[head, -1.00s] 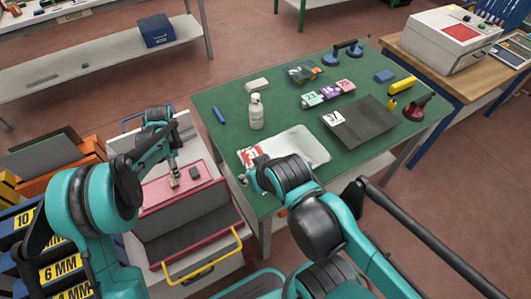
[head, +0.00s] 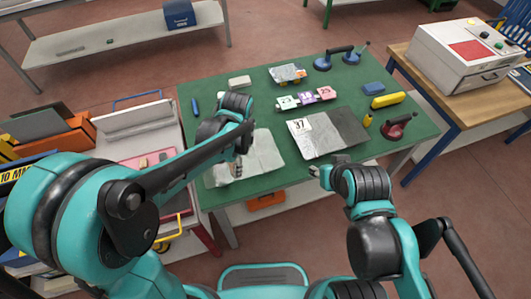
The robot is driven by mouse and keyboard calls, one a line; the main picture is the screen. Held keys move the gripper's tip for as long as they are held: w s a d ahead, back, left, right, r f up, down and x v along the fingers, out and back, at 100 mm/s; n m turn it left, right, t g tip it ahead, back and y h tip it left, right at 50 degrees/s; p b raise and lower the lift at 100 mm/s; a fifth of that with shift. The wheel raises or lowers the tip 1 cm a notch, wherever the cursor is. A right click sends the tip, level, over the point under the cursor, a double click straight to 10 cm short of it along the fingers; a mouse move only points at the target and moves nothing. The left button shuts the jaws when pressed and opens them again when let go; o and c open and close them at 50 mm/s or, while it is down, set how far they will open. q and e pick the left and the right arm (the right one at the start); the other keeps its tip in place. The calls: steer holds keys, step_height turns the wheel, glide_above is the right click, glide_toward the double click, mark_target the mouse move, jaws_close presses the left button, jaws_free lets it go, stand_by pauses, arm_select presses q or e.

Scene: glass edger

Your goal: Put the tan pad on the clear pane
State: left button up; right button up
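The clear pane (head: 268,153) lies flat near the front left of the green table, looking pale grey. My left arm reaches over it and hides its middle and its label. My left gripper (head: 237,166) points down over the pane's left part. A small tan piece, seemingly the tan pad (head: 236,173), shows at its fingertips. The fingers look shut on it; I cannot tell whether it touches the pane. My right gripper (head: 316,174) is empty and looks open, at the table's front edge, right of the clear pane.
A dark pane with a 37 label (head: 345,130) lies right of the clear pane. Numbered tags (head: 307,98), a suction lifter (head: 335,57), a yellow tool (head: 388,100) and a red-black tool (head: 398,125) lie farther out. The pink tray (head: 178,198) stands left of the table.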

arm_select(q)
steer(key=shift+f, duration=0.1)
steer(key=b, duration=0.3)
glide_above(219, 166)
step_height(219, 166, down, 7)
steer(key=shift+r, duration=0.1)
step_height(219, 166, down, 3)
steer(key=shift+f+b, duration=0.2)
steer(key=shift+b, duration=0.65)
steer(key=shift+w+f, duration=0.1)
steer(key=shift+f, duration=0.2)
steer(key=shift+f, duration=0.1)
steer(key=o, duration=0.7)
